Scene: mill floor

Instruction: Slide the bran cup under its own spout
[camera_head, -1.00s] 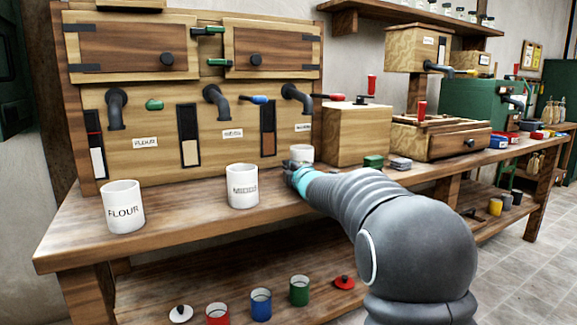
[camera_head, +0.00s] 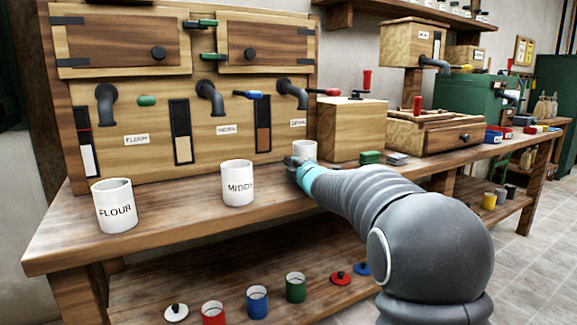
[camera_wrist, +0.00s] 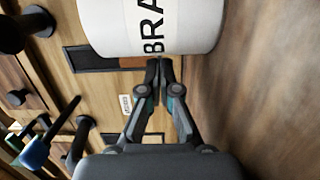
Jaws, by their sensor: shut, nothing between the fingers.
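The white bran cup (camera_head: 306,150) stands upright on the bench, close to the left side of a wooden box. It fills the top of the wrist view (camera_wrist: 150,22), where part of its black label shows. The bran spout (camera_head: 292,92) is the rightmost dark elbow pipe on the wooden panel. The cup appears below the spout, slightly right of its mouth; its exact depth I cannot tell. My gripper (camera_wrist: 159,63) is shut and empty, its fingertips at the cup's side, touching or nearly so. In the head view my gripper (camera_head: 293,163) is partly hidden beside the cup.
The middlings cup (camera_head: 237,184) and the flour cup (camera_head: 114,206) stand on the bench (camera_head: 170,213) to the left. The wooden box (camera_head: 350,130) and a green block (camera_head: 369,157) are close on the right. Several coloured tins sit on the lower shelf.

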